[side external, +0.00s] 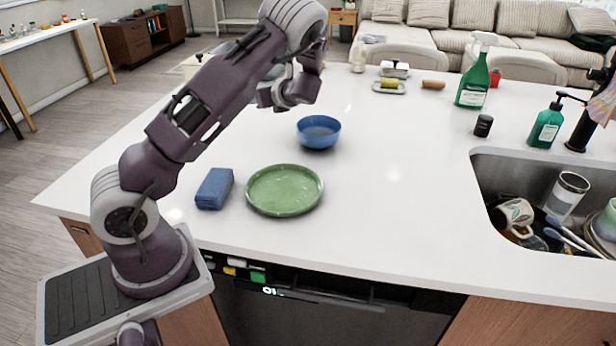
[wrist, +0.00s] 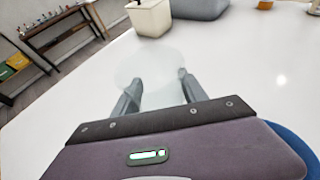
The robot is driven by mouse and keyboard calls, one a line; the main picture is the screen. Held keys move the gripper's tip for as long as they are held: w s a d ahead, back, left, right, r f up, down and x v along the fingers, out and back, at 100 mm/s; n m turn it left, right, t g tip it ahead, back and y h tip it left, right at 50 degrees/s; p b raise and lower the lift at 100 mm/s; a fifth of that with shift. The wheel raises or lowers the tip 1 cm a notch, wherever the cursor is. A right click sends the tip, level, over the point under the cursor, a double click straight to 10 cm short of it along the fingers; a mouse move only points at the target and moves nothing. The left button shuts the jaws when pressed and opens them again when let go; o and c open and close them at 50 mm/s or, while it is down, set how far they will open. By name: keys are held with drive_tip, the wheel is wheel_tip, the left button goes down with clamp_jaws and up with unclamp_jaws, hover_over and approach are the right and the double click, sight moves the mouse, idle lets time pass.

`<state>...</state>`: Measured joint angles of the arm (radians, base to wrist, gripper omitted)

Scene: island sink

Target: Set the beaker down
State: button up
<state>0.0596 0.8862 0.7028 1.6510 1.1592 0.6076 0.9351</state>
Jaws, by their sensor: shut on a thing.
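The beaker (wrist: 150,62) is clear and see-through; in the wrist view it shows as a faint round outline at and beyond my fingertips. My gripper (wrist: 155,79) has its two grey fingers on the beaker, with a gap between them set by its width. In the side view my gripper is over the far left part of the white counter (side external: 400,215), behind the blue bowl. My arm hides most of the fingers and the beaker there, so I cannot tell the height of its base above the counter.
A blue bowl (side external: 319,132), a green plate (side external: 284,190) and a blue sponge-like block (side external: 214,188) are on the counter. A green spray bottle (side external: 474,75) and black jar (side external: 483,126) stand farther right. The sink (side external: 490,185) holds dishes. The middle counter is clear.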

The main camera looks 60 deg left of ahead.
sight(261, 141)
drive_tip(key=f, duration=0.3)
drive_tip(key=s+f, duration=0.1)
drive_tip(key=f, duration=0.7)
drive_tip(key=shift+s+a, duration=0.2)
drive_tip(key=shift+s, duration=0.1)
drive_tip(key=shift+f, duration=0.1)
drive_tip(key=o, duration=1.4)
